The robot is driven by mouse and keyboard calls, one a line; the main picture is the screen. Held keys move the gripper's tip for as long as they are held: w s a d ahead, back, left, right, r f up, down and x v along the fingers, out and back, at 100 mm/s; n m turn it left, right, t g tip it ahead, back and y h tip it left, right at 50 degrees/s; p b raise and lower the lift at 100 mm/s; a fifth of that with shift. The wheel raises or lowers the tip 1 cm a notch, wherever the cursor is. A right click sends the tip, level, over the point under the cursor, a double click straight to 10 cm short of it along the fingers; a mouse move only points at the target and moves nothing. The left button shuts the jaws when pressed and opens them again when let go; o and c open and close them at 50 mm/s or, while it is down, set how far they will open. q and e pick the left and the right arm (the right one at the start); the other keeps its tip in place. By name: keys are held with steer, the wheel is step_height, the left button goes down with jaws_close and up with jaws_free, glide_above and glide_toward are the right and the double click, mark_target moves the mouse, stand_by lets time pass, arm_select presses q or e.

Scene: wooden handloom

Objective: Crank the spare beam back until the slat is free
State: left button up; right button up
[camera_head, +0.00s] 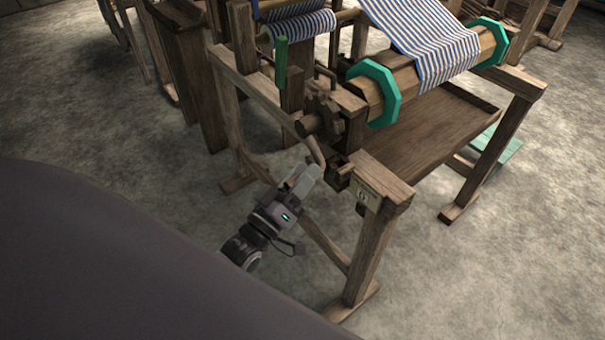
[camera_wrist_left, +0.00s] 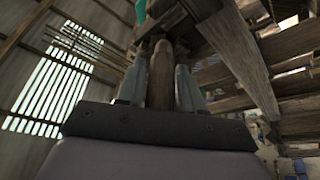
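The wooden loom frame (camera_head: 372,178) stands right of centre in the head view. A toothed wooden wheel (camera_head: 322,116) sits on its near side, with a curved wooden crank handle (camera_head: 317,153) below it. My left gripper (camera_head: 303,178) is at the lower end of this handle. In the left wrist view its two fingers (camera_wrist_left: 160,90) lie on either side of the wooden handle (camera_wrist_left: 160,70), seemingly against it. A thick octagonal beam (camera_head: 408,82) with teal end flanges carries striped cloth (camera_head: 425,40). I cannot tell which piece is the slat. My right gripper is not seen.
A green handle (camera_head: 281,62) stands upright on the loom's left side. A sloping wooden board (camera_head: 430,135) lies below the octagonal beam. A loom post and foot (camera_head: 365,262) stand right of my left gripper. Bare concrete floor (camera_head: 470,280) is open at the front right.

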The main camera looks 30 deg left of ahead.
arm_select(q)
steer(key=shift+o, duration=0.8)
steer(key=v, duration=0.7)
steer(key=shift+s, duration=0.1)
steer(key=s+d+f+m+g, duration=0.6)
steer(key=s+f+m+g, duration=0.25)
steer(key=f+g, duration=0.25)
step_height(320, 180, up, 11)
steer(key=s+a+y+p, duration=0.1)
steer(key=p, duration=1.2)
steer(key=shift+s+a+f, duration=0.2)
steer(key=shift+a+f, duration=0.05)
